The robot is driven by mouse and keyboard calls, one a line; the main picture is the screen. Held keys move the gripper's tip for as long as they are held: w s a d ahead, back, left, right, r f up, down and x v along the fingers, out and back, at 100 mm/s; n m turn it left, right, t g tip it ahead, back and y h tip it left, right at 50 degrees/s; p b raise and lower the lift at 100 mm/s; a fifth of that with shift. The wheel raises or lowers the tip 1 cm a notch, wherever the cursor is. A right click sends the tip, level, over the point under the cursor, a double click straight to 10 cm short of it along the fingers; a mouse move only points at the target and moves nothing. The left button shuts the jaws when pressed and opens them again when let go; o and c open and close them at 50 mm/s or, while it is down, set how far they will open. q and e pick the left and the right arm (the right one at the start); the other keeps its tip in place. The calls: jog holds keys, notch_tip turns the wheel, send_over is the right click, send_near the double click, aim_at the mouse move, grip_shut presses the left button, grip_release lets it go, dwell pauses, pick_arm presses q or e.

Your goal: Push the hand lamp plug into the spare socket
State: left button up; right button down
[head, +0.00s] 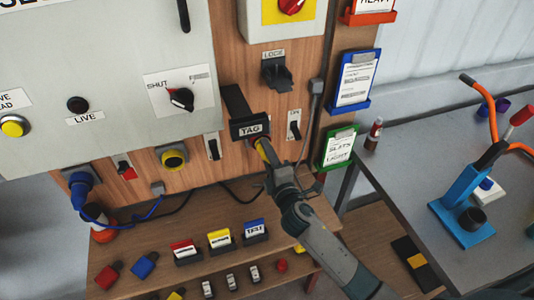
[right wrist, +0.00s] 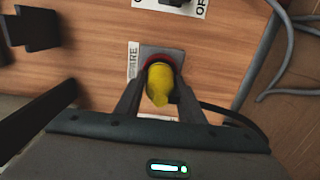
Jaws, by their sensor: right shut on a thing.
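The hand lamp plug is yellow; in the right wrist view the plug (right wrist: 158,82) sits between the two fingers of my right gripper (right wrist: 155,95). Its far end is at the red-rimmed spare socket (right wrist: 178,60), on a grey plate beside a label reading SPARE. I cannot tell how deep it sits. In the head view my right gripper (head: 268,158) is at the wooden panel, just below the TAG holder, with a bit of yellow plug (head: 262,145) showing. The socket is mostly hidden there. My left gripper is not in view.
The TAG holder (head: 250,130) juts out just above the gripper. A small switch (head: 294,125) is close on the right. A shelf (head: 140,235) with coloured card holders lies below. A blue plug (head: 80,185) is at the panel's left. A workbench (head: 410,160) stands right.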

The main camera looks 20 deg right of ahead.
jog(key=shift+w, duration=0.45)
jog(key=c, duration=1.1)
grip_release()
jog(key=shift+s+f, duration=0.1)
jog(key=shift+s, duration=0.35)
jog(key=s+b, duration=0.5)
jog(key=s, duration=1.1)
jog(key=shift+s+d, duration=0.25)
